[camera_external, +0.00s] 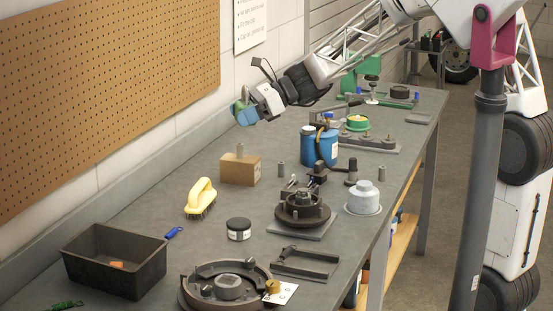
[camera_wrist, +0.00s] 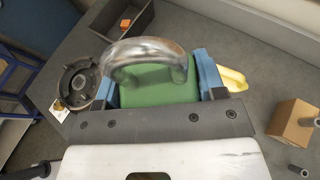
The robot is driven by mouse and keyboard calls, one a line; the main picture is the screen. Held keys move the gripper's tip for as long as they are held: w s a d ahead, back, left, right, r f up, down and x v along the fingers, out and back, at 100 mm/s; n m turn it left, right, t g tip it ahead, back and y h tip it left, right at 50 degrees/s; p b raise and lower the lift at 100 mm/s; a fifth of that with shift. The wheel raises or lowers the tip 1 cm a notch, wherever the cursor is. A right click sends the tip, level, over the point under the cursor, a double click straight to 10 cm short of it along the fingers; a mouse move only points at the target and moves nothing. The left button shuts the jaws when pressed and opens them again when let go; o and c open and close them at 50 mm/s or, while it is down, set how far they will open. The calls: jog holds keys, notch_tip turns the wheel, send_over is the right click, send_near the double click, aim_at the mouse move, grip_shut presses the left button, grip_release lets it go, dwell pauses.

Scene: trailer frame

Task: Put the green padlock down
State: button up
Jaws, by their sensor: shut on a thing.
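The green padlock (camera_wrist: 158,84) is between the blue fingertips of my gripper (camera_wrist: 158,80) in the wrist view, its silver shackle pointing away from the gripper body. In the external view my gripper (camera_external: 245,113) is above the back left part of the workbench, near the wall. A bit of the green padlock (camera_external: 238,106) shows there beside the blue fingertip. The padlock is held in the air, clear of the bench (camera_external: 140,225). Its lower part is hidden by the gripper.
A black bin (camera_external: 115,262) holding a small orange item is at the front left. Round metal fixtures (camera_external: 302,210) fill the middle right.

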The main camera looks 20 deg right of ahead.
jog(key=s+a+n+g, duration=0.1)
jog(key=s+a, duration=0.3)
jog(key=s, duration=0.2)
jog(key=s+a+g, duration=0.1)
jog(key=s+a, duration=0.3)
jog(key=s, duration=0.3)
send_over(234, 257)
notch_tip(234, 257, down, 18)
jog(key=shift+f, duration=0.5)
jog(key=shift+f, duration=2.9)
jog(key=shift+f, duration=0.15)
jog(key=shift+f, duration=1.95)
jog(key=shift+f, duration=0.15)
